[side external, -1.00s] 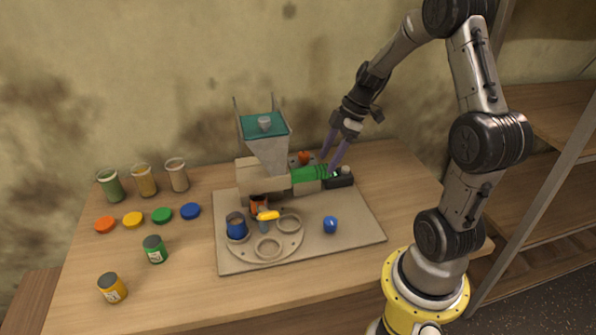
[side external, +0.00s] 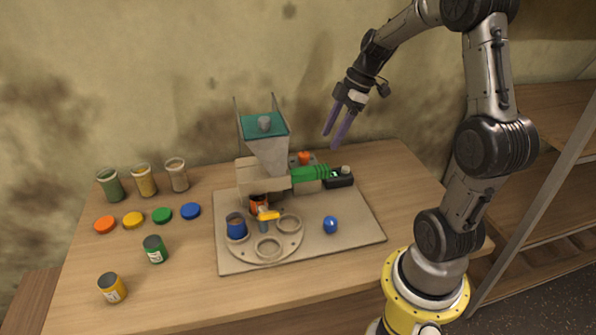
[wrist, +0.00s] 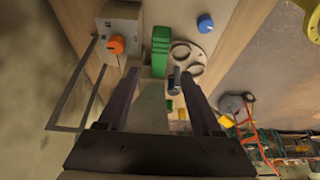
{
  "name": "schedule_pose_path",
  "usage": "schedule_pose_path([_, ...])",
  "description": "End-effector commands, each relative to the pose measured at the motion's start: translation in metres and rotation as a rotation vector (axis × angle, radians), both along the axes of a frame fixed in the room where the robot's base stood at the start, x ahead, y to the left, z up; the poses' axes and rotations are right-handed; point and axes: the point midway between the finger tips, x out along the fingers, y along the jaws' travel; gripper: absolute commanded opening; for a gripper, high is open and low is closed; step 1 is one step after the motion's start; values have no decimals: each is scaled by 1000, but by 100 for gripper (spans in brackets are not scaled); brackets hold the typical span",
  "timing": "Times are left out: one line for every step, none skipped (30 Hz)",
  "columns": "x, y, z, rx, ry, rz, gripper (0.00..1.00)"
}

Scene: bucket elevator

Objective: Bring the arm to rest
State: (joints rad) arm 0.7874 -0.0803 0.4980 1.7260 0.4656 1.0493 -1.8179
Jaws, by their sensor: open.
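My gripper (side external: 338,126) is open and empty in the side external view. It hangs in the air above and behind the right part of the bucket elevator machine (side external: 262,172), clear of it. The machine has a hopper with a teal top (side external: 264,125), a green part (side external: 311,173) and an orange knob (side external: 304,158). In the wrist view my two purple fingers (wrist: 160,105) stand apart, with the green part (wrist: 160,50) beyond them and the orange knob (wrist: 116,44) to the left.
The machine stands on a grey board (side external: 350,235) with a blue knob (side external: 330,225) and a ring plate holding a blue can (side external: 236,227). Green (side external: 155,249) and yellow (side external: 112,288) cans, several lids and several filled cups (side external: 144,181) stand left. Shelves (side external: 545,150) are at right.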

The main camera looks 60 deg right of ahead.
Motion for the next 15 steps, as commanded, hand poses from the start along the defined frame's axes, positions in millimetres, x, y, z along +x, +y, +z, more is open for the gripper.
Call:
schedule_pose_path([0, 0, 0, 0, 0, 0, 66])
schedule_pose_path([0, 0, 0, 0, 0, 0, 66])
schedule_pose_path([0, 0, 0, 0, 0, 0, 66])
schedule_pose_path([0, 0, 0, 0, 0, 0, 66])
schedule_pose_path([0, 0, 0, 0, 0, 0, 66])
schedule_pose_path([0, 0, 0, -1, -1, 2, 66])
schedule_pose_path([1, 2, 0, 0, 0, 5, 66])
schedule_pose_path([2, 4, 0, -2, -2, 13, 66])
schedule_pose_path([5, 9, 3, -7, -7, 30, 66])
schedule_pose_path([9, 14, 6, -13, -15, 47, 66])
schedule_pose_path([13, 21, 14, -26, -29, 70, 66])
schedule_pose_path([18, 34, 25, -47, -53, 108, 66])
schedule_pose_path([19, 47, 34, -64, -69, 143, 66])
schedule_pose_path([19, 61, 43, -83, -84, 182, 66])
schedule_pose_path([16, 80, 55, -112, -105, 234, 66])
